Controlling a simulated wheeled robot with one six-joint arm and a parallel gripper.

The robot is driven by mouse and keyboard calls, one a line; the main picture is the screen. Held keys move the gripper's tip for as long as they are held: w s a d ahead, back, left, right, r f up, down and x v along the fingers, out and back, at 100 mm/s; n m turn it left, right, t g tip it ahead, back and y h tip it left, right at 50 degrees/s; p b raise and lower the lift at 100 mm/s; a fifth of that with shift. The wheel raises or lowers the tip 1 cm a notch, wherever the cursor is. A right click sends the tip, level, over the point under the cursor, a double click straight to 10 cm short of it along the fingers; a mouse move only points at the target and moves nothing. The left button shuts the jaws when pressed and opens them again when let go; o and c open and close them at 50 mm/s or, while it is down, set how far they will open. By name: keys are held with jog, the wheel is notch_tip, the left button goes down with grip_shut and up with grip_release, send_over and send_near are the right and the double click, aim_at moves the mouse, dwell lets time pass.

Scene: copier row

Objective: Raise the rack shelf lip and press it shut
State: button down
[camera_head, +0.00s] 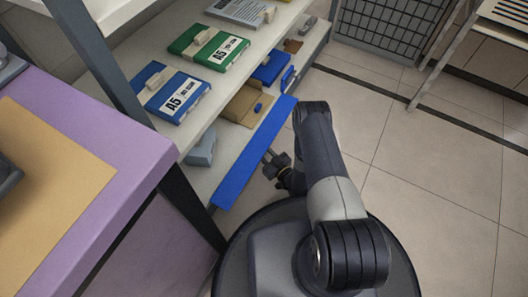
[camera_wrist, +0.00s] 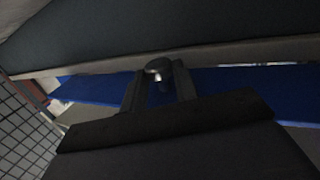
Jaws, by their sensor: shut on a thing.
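The blue shelf lip (camera_head: 255,152) is a long flat strip along the front edge of the rack's lower shelf. In the head view it runs slantwise from lower left to upper right. My gripper (camera_head: 271,156) is at about the middle of the lip, on its aisle side. In the wrist view the lip (camera_wrist: 225,82) crosses behind the gripper (camera_wrist: 159,76). The fingers close on a small grey, rounded piece, probably the lip's knob, which they partly hide.
The rack's upper shelf (camera_head: 247,52) carries blue and green A5 packs. The lower shelf holds an open brown box (camera_head: 243,103) and a grey item (camera_head: 202,148). A purple-topped table (camera_head: 112,120) stands at left. Tiled floor (camera_head: 430,160) is clear at right.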

aim_at(264, 148)
notch_tip(264, 148, up, 3)
jog(key=g+h+p, duration=0.1)
jog(key=p, duration=0.1)
jog(key=n+g+p, duration=0.1)
jog(key=shift+d+f+h+p, duration=0.1)
jog(key=shift+f+h+p, duration=0.1)
jog(key=shift+h+p, duration=0.2)
jog(key=shift+r+n+g+h+p, duration=0.3)
jog(key=shift+r+g+h+p, duration=0.15)
jog(key=shift+g+h+p, duration=0.4)
jog(key=c, duration=1.1)
grip_release()
